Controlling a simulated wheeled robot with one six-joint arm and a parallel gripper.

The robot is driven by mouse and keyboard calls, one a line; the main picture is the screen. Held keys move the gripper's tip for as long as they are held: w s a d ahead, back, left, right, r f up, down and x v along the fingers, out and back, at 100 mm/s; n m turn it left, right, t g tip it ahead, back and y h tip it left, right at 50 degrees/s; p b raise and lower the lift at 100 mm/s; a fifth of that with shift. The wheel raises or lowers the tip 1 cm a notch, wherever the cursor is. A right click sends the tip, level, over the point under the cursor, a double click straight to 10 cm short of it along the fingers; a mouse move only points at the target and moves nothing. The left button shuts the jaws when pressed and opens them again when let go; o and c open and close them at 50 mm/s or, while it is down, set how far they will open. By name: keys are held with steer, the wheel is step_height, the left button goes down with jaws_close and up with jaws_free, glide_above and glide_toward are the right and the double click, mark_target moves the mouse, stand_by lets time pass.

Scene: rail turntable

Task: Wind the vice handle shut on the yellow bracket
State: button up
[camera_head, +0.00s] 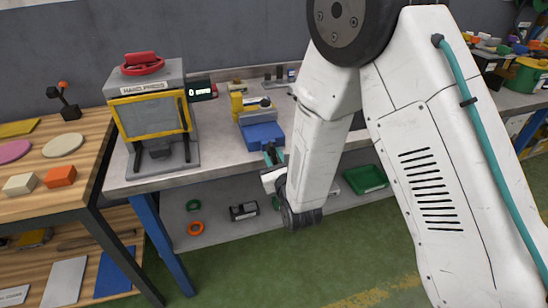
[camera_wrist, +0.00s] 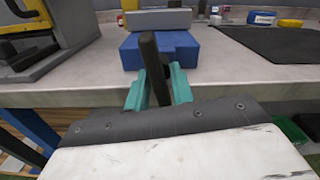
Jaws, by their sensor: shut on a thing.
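The blue vice (camera_head: 262,133) stands near the front edge of the grey workbench. The yellow bracket (camera_head: 237,104) stands upright at the vice's jaws in the head view; I cannot tell whether both jaws touch it. In the wrist view the vice's blue body (camera_wrist: 182,50) and grey jaw (camera_wrist: 158,19) lie ahead, and I cannot make out the bracket there. The dark vice handle (camera_wrist: 151,62) rises between the teal fingers of my gripper (camera_wrist: 158,88), which is shut on it. In the head view my gripper (camera_head: 273,156) is just in front of the vice, partly hidden by my arm.
A hand press (camera_head: 153,115) with a yellow frame stands left of the vice. A dark mat (camera_wrist: 267,42) lies on the bench to the right. A shelf below holds orange and green rings and a green tray (camera_head: 365,179). A wooden table (camera_head: 60,140) stands at the left.

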steer(key=shift+a+r, duration=0.1)
steer(key=shift+a, duration=0.05)
steer(key=o, duration=0.7)
steer(key=shift+s, duration=0.1)
steer(key=shift+o, duration=0.2)
steer(key=shift+s+d, duration=0.2)
steer(key=v, duration=0.7)
steer(key=shift+s, duration=0.15)
